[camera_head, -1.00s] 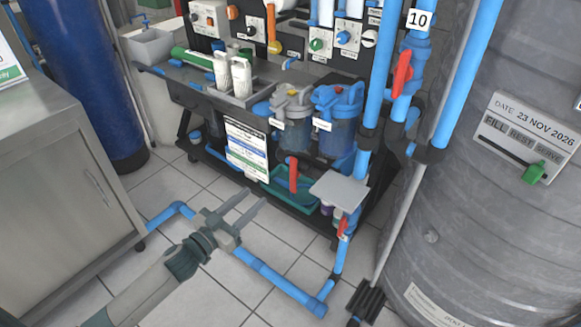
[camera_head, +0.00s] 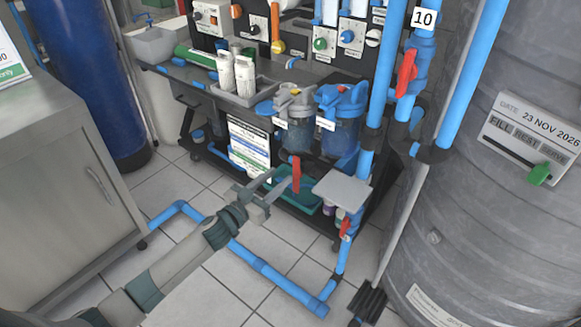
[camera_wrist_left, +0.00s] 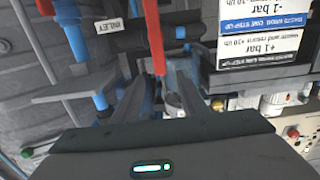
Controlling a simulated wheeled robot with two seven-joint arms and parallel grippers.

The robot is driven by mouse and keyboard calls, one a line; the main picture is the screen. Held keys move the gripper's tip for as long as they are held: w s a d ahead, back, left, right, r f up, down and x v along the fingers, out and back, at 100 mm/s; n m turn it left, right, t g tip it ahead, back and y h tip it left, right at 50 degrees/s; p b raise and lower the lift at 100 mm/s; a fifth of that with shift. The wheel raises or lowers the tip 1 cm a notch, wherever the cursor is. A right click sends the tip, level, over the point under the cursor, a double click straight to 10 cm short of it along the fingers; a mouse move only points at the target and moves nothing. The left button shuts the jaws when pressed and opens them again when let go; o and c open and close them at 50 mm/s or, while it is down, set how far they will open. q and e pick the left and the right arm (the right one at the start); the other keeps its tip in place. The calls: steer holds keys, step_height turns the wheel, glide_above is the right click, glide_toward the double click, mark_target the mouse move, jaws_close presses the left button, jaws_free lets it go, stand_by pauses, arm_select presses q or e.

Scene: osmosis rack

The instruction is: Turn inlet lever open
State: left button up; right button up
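The red lever (camera_head: 296,174) hangs upright in front of the filter housings at the rack's lower front. In the left wrist view this red lever (camera_wrist_left: 153,38) comes down from the top beside a black fitting with a label that seems to read INLET (camera_wrist_left: 112,27). My left gripper (camera_head: 280,178) is open, its fingers pointing at the lever from the lower left. In the left wrist view the open fingers (camera_wrist_left: 158,75) spread to either side of the lever's end. I cannot tell whether the lever is between the tips or just beyond them. My right gripper is not in view.
A grey plate (camera_head: 341,191) and a second red lever (camera_head: 346,225) are to the right. Another red lever (camera_head: 406,72) is higher up. A teal tray (camera_head: 310,205) lies below. A blue floor pipe (camera_head: 262,266) runs under my arm. A grey tank (camera_head: 480,230) fills the right.

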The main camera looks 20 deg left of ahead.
mark_target(295, 162)
arm_select(q)
steer(key=x, duration=0.7)
steer(key=shift+w, duration=0.1)
steer(key=shift+c, duration=0.3)
jaws_close()
